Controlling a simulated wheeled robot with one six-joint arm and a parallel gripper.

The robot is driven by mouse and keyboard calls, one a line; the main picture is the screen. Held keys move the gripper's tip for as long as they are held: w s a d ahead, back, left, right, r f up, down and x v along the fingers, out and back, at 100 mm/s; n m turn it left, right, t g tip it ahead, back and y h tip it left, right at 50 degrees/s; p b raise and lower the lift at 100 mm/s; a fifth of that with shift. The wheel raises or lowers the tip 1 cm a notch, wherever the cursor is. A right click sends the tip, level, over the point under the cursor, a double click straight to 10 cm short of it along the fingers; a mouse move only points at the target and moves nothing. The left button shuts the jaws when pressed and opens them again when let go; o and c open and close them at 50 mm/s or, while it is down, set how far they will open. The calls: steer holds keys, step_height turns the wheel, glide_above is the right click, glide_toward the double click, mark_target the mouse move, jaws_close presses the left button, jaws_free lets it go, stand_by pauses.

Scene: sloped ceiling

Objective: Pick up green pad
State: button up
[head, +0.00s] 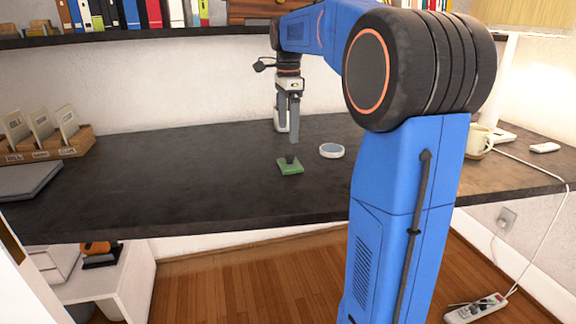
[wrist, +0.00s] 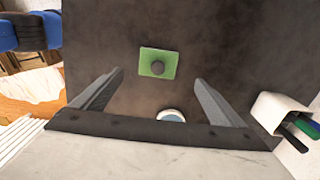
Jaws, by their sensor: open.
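My gripper (head: 289,140) points down above the desk, behind and above the pad. In the wrist view my gripper (wrist: 159,77) has its two fingers spread wide with nothing between them. It does not touch the pad.
A round white dish with a blue-grey top (head: 332,150) sits right of the pad. A wooden card box (head: 50,150) and grey laptop (head: 28,180) are at the left. The desk (head: 190,175) is clear between.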

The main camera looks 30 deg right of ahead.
mark_target(290, 154)
steer(key=shift+s+d+f, duration=0.1)
steer(key=shift+s+f, duration=0.05)
steer(key=shift+f, duration=2.45)
steer(key=shift+s+d+f, duration=0.1)
steer(key=shift+f, duration=2.45)
steer(key=c, duration=1.2)
